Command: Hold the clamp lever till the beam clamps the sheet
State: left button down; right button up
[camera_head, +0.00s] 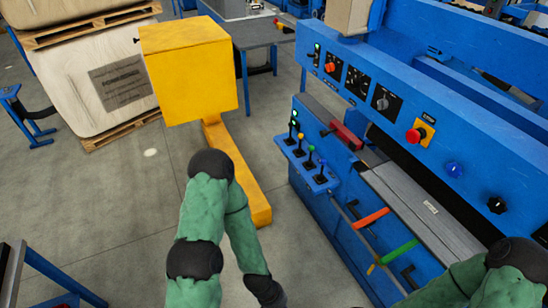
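The blue machine (335,235) stands at the right. A small blue shelf on its near end carries several short levers (305,153) with coloured knobs. Larger red (346,135), orange (370,218) and green (398,252) handles sit along its side. I cannot tell which is the clamp lever. A grey, flat sheet-like surface (425,207) lies below the long blue upper beam (440,110); whether the beam touches it is unclear. My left arm bends down and leaves the bottom edge, its gripper out of view. My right arm shows at bottom right, its gripper also out of view.
A yellow box-like body (188,70) with a yellow foot (255,208) stands left of the machine. Wrapped stacks on pallets (105,85) are at the far left. A red stop button (413,136) is on the beam. Grey floor (120,205) is clear at left.

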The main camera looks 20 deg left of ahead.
aim_at(323, 162)
jog(key=u, duration=0.3)
jog(key=z, duration=0.8)
jog(key=i+j+z, duration=0.1)
jog(key=j+z, duration=0.75)
jog(key=j, duration=0.3)
jog(key=j+z, duration=0.45)
jog(key=j, duration=0.15)
jog(key=k+j, duration=0.1)
jog(key=j, duration=0.35)
jog(key=k+j, duration=0.1)
jog(key=j, duration=0.4)
